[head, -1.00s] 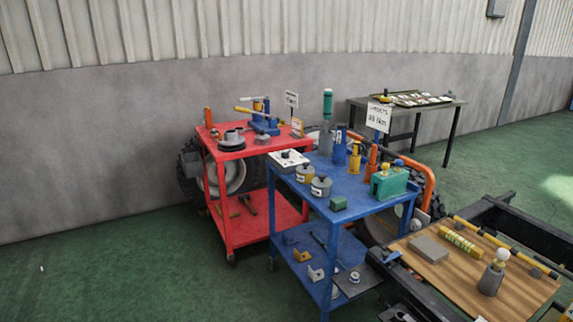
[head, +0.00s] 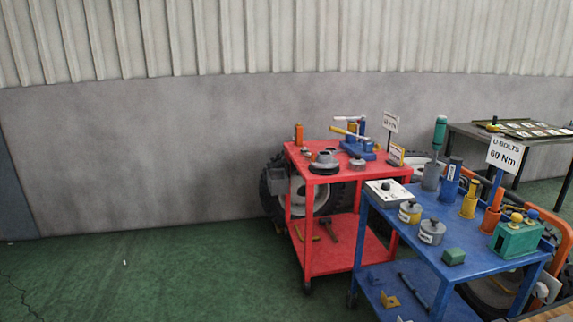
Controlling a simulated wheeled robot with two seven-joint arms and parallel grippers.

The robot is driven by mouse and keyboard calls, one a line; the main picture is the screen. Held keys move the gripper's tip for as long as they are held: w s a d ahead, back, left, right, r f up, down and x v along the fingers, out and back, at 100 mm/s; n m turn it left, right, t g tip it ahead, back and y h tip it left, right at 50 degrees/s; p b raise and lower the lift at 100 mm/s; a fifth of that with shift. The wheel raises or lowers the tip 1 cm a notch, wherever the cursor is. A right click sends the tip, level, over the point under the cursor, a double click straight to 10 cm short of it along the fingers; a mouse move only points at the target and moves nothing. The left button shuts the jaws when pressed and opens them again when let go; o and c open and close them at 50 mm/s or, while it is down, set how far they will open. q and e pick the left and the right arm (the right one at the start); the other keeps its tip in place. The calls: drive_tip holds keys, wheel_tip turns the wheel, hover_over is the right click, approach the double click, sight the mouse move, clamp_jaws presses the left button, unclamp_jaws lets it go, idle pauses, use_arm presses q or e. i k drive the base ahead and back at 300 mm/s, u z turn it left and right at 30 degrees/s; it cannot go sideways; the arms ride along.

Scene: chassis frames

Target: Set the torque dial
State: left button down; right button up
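A white box with a dark round knob (head: 388,191), which looks like the torque dial, sits on the back left corner of the blue cart (head: 402,251). The knob's setting is too small to read. A white sign (head: 505,155) reading "U-BOLTS 60 Nm" stands over the right side of the blue cart. Neither of my grippers is in view.
A red cart (head: 318,226) stands left of and behind the blue cart, with a blue tool (head: 358,148) on top. Two lidded pots (head: 432,232) and a green block (head: 453,257) sit near the blue cart's front. Green floor (head: 170,280) at the left is clear.

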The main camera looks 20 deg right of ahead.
sight(385, 185)
drive_tip(key=u, duration=0.15)
drive_tip(key=i, duration=1.7)
drive_tip(key=z, duration=0.6)
